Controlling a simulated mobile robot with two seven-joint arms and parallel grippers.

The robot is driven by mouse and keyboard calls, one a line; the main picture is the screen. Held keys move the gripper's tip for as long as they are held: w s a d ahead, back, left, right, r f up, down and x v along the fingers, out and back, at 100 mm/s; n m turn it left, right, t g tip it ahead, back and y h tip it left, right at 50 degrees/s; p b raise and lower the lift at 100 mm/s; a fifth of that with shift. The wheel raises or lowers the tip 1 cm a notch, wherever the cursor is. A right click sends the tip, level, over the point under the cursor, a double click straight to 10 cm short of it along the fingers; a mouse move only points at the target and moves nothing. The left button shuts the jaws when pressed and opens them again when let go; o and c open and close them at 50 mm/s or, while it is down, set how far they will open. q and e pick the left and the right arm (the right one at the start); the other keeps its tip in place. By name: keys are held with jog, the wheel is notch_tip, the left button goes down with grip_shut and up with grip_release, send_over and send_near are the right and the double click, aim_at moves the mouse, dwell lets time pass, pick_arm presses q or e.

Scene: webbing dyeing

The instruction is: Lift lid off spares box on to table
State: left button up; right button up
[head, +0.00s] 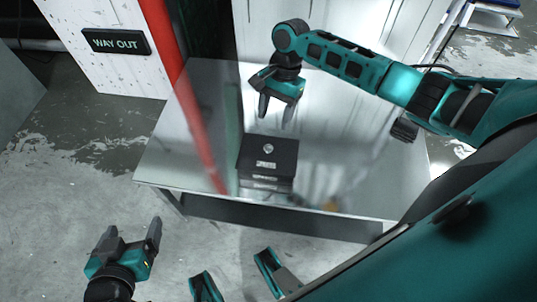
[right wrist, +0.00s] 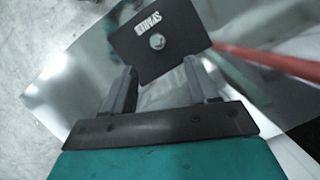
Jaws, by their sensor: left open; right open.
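The black spares box (head: 265,187) stands near the front edge of the shiny metal table (head: 345,175). Its dark lid (head: 284,150) is on top, with a round pale knob (head: 268,148) and a white label. In the right wrist view the lid (right wrist: 178,22) and its knob (right wrist: 157,41) show just beyond the fingertips. My right gripper (head: 277,108) is open and empty, pointing down above the table, behind the box in the head view. My left gripper (head: 132,232) is open and empty, off the table at lower left.
A red post (head: 168,42) stands at the table's back left, and its reflection crosses the tabletop. A small dark object (head: 404,130) lies at the table's right side. A WAY OUT sign (head: 116,41) is on the white panel. The tabletop left and right of the box is clear.

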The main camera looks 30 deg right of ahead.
jog(key=b, duration=0.1)
send_over(269, 147)
jog(key=w+d, duration=0.1)
jog(key=d, duration=0.1)
jog(key=f, duration=0.4)
jog(key=shift+w+a+f, duration=0.15)
jog(key=shift+w+a, duration=0.05)
jog(key=b+x, duration=0.1)
jog(key=x, duration=0.2)
jog(key=b+x, duration=0.1)
jog(key=x, duration=0.1)
jog(key=shift+s+b, duration=0.25)
jog(key=shift+b, duration=0.05)
jog(key=shift+a, duration=0.1)
grip_shut()
